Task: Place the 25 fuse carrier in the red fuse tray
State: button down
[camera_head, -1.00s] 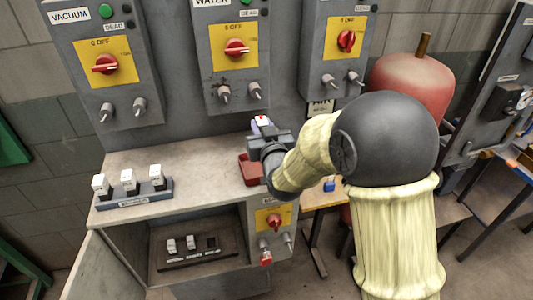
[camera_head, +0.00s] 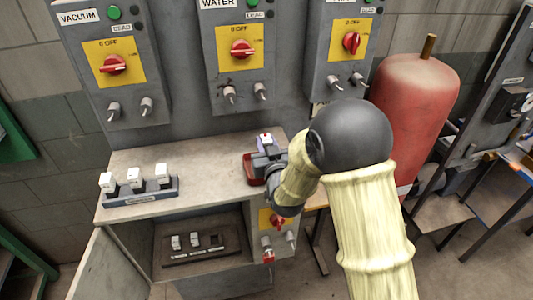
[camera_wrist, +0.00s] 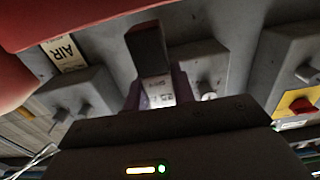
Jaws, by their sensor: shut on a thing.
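My gripper (camera_head: 267,147) is shut on a fuse carrier (camera_head: 265,138), whose white top with a red mark shows in the head view. The carrier also shows in the wrist view (camera_wrist: 157,90), white with small print and a dark block, between my fingers. I cannot read its rating. The red fuse tray (camera_head: 249,168) sits on the cabinet top at its right end. My gripper is over the tray's right side and hides part of it. I cannot tell whether the carrier touches the tray.
A grey rack (camera_head: 140,193) with 3 white carriers stands at the left of the cabinet top (camera_head: 205,178). The open cabinet below holds a dark fuse base (camera_head: 195,250). Switch boxes line the wall behind. A red tank (camera_head: 415,110) stands to the right.

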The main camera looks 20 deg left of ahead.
jog(key=shift+f+p, duration=0.6)
jog(key=shift+f, duration=1.45)
jog(key=shift+f, duration=0.15)
jog(key=c, duration=1.2)
grip_release()
jog(key=shift+o, duration=0.2)
jog(key=shift+s, duration=0.15)
